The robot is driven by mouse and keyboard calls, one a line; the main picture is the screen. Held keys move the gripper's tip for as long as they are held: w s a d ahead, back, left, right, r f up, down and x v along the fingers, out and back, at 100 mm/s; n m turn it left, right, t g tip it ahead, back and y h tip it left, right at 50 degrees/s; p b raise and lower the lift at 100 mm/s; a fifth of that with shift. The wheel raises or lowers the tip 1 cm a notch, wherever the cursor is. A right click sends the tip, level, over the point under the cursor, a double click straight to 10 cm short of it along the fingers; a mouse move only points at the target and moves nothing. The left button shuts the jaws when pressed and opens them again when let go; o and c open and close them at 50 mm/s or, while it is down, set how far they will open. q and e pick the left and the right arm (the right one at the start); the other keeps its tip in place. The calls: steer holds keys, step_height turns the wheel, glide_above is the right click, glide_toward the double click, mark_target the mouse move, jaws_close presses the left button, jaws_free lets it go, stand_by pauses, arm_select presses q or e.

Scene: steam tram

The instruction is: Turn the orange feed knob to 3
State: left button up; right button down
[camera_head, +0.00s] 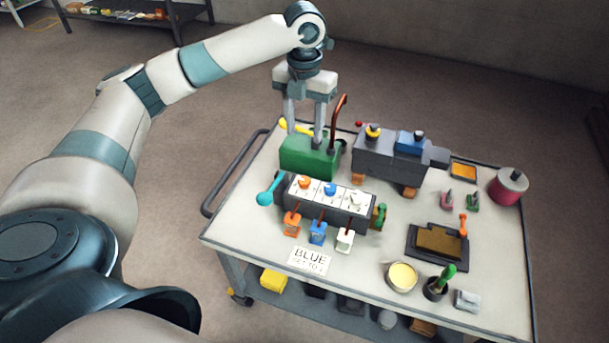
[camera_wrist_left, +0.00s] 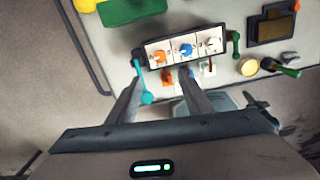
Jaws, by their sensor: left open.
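The orange feed knob (camera_head: 304,182) sits at the left end of the white-topped dark control box on the cart, beside a blue knob (camera_head: 330,188) and a white knob (camera_head: 356,197). The orange knob also shows in the left wrist view (camera_wrist_left: 159,56); its setting is too small to read. My left gripper (camera_head: 304,138) is open, with its fingers pointing down over the green block behind the control box. In the left wrist view my fingers (camera_wrist_left: 157,88) are apart, with nothing between them gripped. My right gripper is not in view.
A teal lever (camera_head: 267,195) sticks out at the box's left end. The green block (camera_head: 308,157), a copper-coloured pipe (camera_head: 338,115) and a grey engine (camera_head: 390,158) stand behind. A card (camera_head: 310,260) reads "BLUE".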

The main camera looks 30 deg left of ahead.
mark_target(304, 180)
arm_select(q)
step_height(304, 180, down, 17)
stand_by(0.7)
steer(key=c, duration=1.1)
